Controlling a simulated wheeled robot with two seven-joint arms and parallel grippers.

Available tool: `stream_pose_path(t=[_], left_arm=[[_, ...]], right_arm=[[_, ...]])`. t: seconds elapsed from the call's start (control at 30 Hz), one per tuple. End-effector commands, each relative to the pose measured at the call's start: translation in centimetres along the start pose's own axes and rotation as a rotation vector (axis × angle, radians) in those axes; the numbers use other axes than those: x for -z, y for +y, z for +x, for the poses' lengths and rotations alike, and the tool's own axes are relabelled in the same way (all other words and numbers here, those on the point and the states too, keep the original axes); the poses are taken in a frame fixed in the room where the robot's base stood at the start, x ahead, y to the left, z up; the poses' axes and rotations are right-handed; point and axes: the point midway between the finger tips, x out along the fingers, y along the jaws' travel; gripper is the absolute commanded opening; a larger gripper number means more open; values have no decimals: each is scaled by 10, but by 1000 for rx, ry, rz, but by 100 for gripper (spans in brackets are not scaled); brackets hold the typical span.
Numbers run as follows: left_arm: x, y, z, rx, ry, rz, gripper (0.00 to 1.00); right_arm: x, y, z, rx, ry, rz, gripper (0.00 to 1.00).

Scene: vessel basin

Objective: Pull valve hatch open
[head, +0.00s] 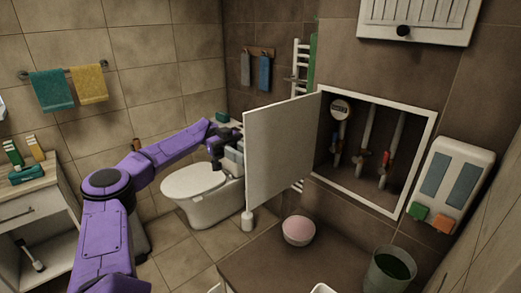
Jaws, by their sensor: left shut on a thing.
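The valve hatch (283,150) is a white door swung wide open from the wall, hinged at the left side of its white frame (428,150). Inside the recess, several pipes with a round gauge, blue valve handles and a red valve handle show. My purple left arm reaches across from the left. My dark left gripper (231,150) is at the door's free left edge and is shut on the hatch. Its fingertips and the hatch's outer face are partly hidden. My right gripper is not in view.
A toilet (203,188) stands behind my left gripper. A pink bowl (298,230) and a green bucket (390,268) stand below the recess. A dispenser (452,185) hangs right of the frame, and a white cabinet (418,18) hangs above.

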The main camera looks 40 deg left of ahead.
Motion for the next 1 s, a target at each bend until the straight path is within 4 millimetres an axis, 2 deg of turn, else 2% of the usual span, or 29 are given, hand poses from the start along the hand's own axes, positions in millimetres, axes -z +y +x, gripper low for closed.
stream_pose_path(t=[0.43, 0.47, 0.5, 0.53, 0.83, 0.93, 1.0], left_arm=[[0, 0, 0, -12, 1, -1, 0], [0, 0, 0, -12, 1, -1, 39], [0, 0, 0, -12, 1, -1, 52], [0, 0, 0, -11, 0, -1, 54], [2, 2, -2, -8, 0, 0, 54], [13, 1, -1, -8, 0, 4, 54], [28, 0, -1, -9, -1, 6, 54]], right_arm=[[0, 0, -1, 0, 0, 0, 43], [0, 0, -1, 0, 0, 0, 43], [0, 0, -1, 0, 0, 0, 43], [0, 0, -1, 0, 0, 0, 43], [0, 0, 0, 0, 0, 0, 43], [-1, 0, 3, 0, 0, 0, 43], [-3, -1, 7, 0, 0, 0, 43]])
